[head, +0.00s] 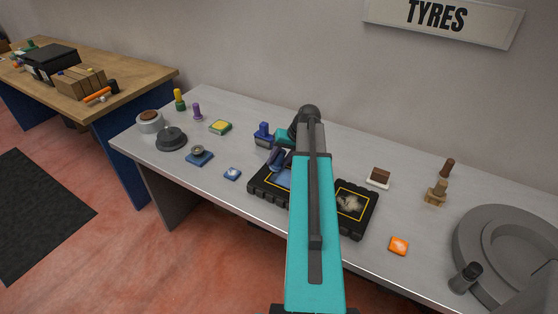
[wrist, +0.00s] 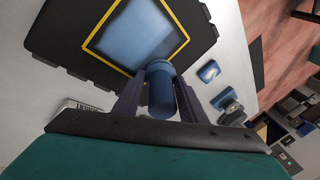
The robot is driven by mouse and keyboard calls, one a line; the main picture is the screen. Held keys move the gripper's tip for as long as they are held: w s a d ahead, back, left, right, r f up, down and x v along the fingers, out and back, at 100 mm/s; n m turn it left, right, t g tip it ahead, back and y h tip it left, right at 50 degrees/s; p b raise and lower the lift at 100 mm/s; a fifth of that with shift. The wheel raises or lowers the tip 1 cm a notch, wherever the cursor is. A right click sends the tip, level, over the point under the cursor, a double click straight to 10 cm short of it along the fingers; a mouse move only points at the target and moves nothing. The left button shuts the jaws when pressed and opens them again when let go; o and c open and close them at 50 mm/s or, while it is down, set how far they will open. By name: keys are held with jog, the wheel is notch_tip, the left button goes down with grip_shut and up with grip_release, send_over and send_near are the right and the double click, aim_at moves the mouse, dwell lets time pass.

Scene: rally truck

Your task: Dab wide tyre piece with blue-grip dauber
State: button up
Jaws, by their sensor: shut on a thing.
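My gripper (wrist: 158,100) is shut on the blue-grip dauber (wrist: 160,85), whose rounded blue grip shows between the two fingers in the wrist view. In the head view my gripper (head: 276,159) hangs over the left part of a black tray (head: 256,190), partly behind my teal arm. The tray has a yellow-outlined blue panel (head: 279,177) on the left, close to the dauber; the wrist view shows this panel (wrist: 135,38) larger. A second yellow-outlined panel (head: 350,203) on the right bears a pale patch. I cannot tell which thing is the wide tyre piece, or whether the dauber's tip touches anything.
A blue block (head: 263,133) stands behind the gripper. Left are a black round-based item (head: 171,138), a yellow-green pad (head: 220,127) and small blue items (head: 200,157). Right are a brown-topped block (head: 379,177), an orange piece (head: 399,245) and a large grey ring (head: 480,235).

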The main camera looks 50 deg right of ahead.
jog(key=shift+d, duration=0.15)
jog(key=shift+w+d, duration=0.15)
jog(key=shift+d, duration=0.6)
jog(key=shift+a, duration=0.2)
jog(key=shift+a, duration=0.65)
jog(key=shift+d, duration=0.15)
dwell(0.4)
jog(key=shift+d, duration=0.7)
